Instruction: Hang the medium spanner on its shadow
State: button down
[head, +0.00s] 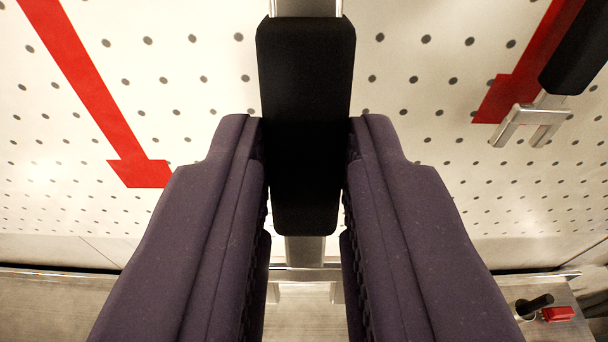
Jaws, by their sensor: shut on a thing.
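My gripper (306,130) has purple padded fingers shut on the black handle of a spanner (306,70). Its metal shaft shows above and below the handle, and a pale forked end shows low between the fingers. I take this for the medium spanner. A red spanner-shaped shadow (90,85) on the white pegboard at left is bare. Another red shadow (510,85) at right is partly hidden by a second spanner (575,60) with a black handle and metal fork. The held spanner is between the two shadows in the picture; its gap to the board is unclear.
The white perforated pegboard (190,75) fills the upper view. Below it runs a metal edge and a grey surface (50,310). A small red object (558,314) and a black-handled item (535,303) are at the lower right. The board around the left shadow is clear.

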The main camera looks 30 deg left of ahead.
jog(key=shift+r+p+x, duration=0.2)
jog(key=shift+p+x, duration=0.3)
jog(key=shift+x, duration=0.4)
jog(key=shift+r+p+x, duration=0.2)
jog(key=shift+p+x, duration=0.3)
jog(key=shift+x, duration=0.45)
jog(key=shift+w+a+f+b, duration=0.35)
jog(key=shift+w+f+b, duration=0.25)
jog(key=shift+f, duration=0.1)
jog(key=c, duration=0.9)
grip_release()
